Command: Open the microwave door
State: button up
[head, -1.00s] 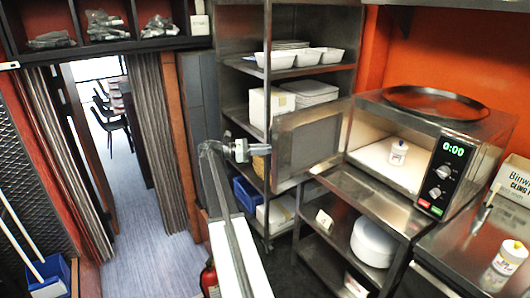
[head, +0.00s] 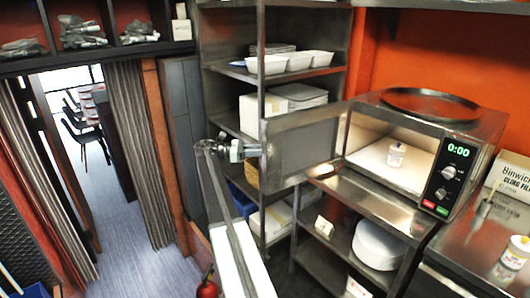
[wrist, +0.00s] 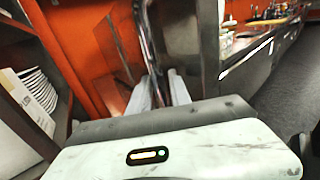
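The microwave (head: 487,128) stands on a steel counter at the right in the head view, its display reading 0:00. Its door (head: 302,148) is wide open, swung out to the left, and the lit inside shows. My gripper (head: 236,151) is at the door's free left edge. In the wrist view, my gripper's two pale fingers (wrist: 161,92) lie on either side of the metal door handle (wrist: 150,45) and appear shut on it. The exact finger contact is partly hidden by my gripper body.
A steel rack (head: 258,85) with white trays stands behind the door. A dark round tray (head: 431,103) lies on top of the microwave. A white pot (head: 378,245) is on the shelf below. A red extinguisher (head: 207,288) is on the floor. Free floor (head: 140,245) lies left.

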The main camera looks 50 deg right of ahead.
jog(key=shift+o, duration=0.6)
jog(key=shift+w+a, duration=0.1)
jog(key=shift+a, duration=0.05)
jog(key=v, duration=0.7)
jog(key=shift+w+a, duration=0.15)
jog(key=shift+w, duration=0.1)
